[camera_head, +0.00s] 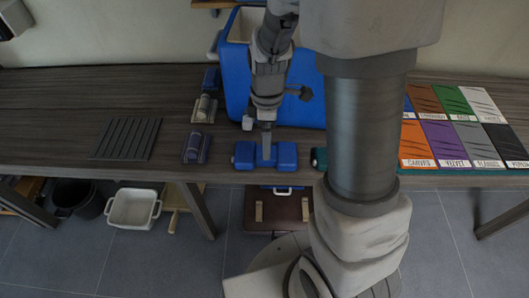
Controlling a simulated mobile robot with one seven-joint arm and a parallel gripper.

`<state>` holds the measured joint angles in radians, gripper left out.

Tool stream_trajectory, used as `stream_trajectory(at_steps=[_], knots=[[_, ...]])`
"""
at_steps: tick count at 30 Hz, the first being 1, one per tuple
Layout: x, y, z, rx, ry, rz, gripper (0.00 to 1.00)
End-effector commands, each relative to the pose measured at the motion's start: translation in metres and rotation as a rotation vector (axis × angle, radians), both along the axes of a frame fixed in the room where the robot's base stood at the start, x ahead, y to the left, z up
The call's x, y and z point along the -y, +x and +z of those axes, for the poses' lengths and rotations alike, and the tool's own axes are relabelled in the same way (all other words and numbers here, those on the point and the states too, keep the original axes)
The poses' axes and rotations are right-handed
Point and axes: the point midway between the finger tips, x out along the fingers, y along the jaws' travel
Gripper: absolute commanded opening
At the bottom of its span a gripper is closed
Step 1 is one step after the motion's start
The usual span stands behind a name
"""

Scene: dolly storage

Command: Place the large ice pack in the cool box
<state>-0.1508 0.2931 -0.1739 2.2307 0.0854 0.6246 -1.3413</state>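A blue pack with two bulky ends (286,155), which looks like the large ice pack, lies near the table's front edge. The large blue cool box (237,85) stands behind it with a pale, open-looking top; my arm covers much of its right side. My gripper (267,148) points down at the middle of the blue pack, its fingers overlapping the pack in the picture. I cannot tell whether the fingers are open or closed on it. The pack appears to rest on the table.
A dark slatted mat (125,139) lies farther left. Labelled colour swatches (447,145) cover the right. A brown case (277,211) sits below the table.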

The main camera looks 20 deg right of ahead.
Motion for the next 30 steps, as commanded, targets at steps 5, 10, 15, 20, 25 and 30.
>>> stream_trajectory(at_steps=[5,10,15,20,25,30], knots=[[0.0,0.0,-0.019,0.0,0.0,0.001,1.0],[-0.001,0.001,-0.028,-0.001,0.0,0.001,1.0],[-0.001,0.003,-0.053,-0.002,0.0,0.001,1.0],[-0.001,0.003,-0.072,-0.001,-0.001,0.0,1.0],[-0.001,0.004,-0.071,0.001,0.0,0.0,1.0],[-0.001,0.004,-0.071,0.001,0.0,0.0,0.8]])
